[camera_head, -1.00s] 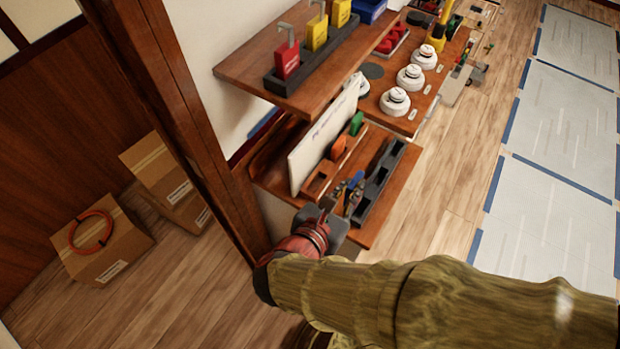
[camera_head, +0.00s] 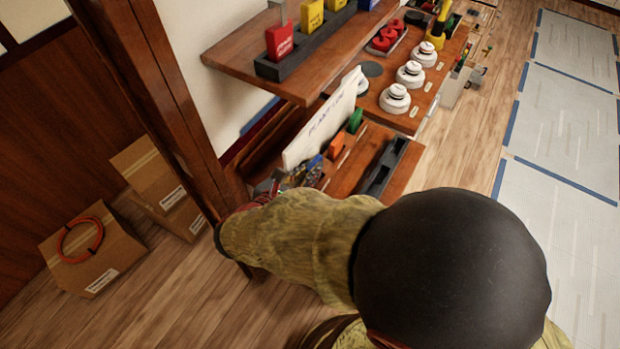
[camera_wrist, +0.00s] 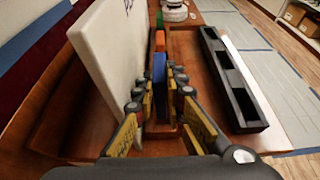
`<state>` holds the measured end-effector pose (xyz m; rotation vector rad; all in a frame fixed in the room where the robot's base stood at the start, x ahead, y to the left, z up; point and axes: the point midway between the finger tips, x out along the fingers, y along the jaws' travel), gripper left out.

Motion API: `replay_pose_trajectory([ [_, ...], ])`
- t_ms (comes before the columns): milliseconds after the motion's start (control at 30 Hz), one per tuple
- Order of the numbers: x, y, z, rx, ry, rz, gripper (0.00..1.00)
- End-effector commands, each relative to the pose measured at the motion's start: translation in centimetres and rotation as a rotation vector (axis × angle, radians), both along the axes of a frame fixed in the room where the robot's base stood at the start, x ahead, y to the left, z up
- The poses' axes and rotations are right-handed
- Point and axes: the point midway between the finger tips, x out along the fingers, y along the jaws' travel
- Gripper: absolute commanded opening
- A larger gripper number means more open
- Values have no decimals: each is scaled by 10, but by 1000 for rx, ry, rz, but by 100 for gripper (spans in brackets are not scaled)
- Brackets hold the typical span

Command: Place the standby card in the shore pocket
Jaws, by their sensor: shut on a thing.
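A blue card (camera_wrist: 159,72) stands between the fingers of my gripper (camera_wrist: 164,84) in the wrist view; the fingers are shut on it. Its label cannot be read. In the head view the gripper (camera_head: 292,177) and the card's blue edge (camera_head: 314,162) are partly hidden by my arm, close to the white board. A black holder with several pockets (camera_wrist: 236,82) lies to the right of the gripper on the lower shelf; it also shows in the head view (camera_head: 384,168). No pocket name is readable, so I cannot tell which is shore.
An orange card (camera_wrist: 160,41) and a green card (camera_wrist: 160,20) stand in line beyond the gripper. A white lettered board (camera_head: 325,122) stands close on the left. The upper shelf (camera_head: 228,55) with red and yellow tags overhangs. Bare shelf lies beside the holder.

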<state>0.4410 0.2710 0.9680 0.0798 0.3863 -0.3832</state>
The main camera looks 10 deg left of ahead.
Motion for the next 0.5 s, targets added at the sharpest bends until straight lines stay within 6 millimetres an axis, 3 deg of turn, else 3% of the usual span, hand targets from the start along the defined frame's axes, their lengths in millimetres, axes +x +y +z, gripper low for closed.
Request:
replay_pose_trajectory([
  [33, -1, -1, -14, -2, 1, 0, 0],
  [133, -1, -1, -27, -3, 1, 0, 0],
  [500, -1, -1, -29, -2, 1, 0, 0],
])
